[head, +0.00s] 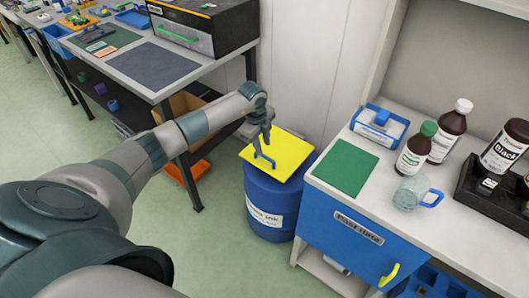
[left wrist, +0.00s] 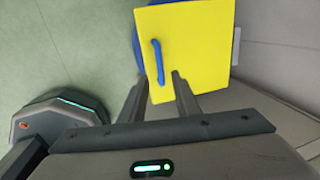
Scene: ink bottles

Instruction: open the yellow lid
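The yellow lid (head: 290,150) is a flat square plate lying on top of the blue barrel (head: 270,205). A blue bar handle (head: 263,154) stands on its left part. In the left wrist view the lid (left wrist: 205,45) fills the upper middle, with its handle (left wrist: 158,62) near its left side. My left gripper (head: 266,138) is above the lid by the handle, pointing down. In the left wrist view its fingers (left wrist: 160,78) are apart, with the handle's near end between them in the picture. I cannot tell whether they touch it. My right gripper is not in view.
Right of the barrel stands a white counter with a green mat (head: 343,167), brown bottles (head: 446,132), a glass mug (head: 411,192) and a blue drawer (head: 350,235). A workbench (head: 160,80) stands behind on the left. A wall is close behind the barrel.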

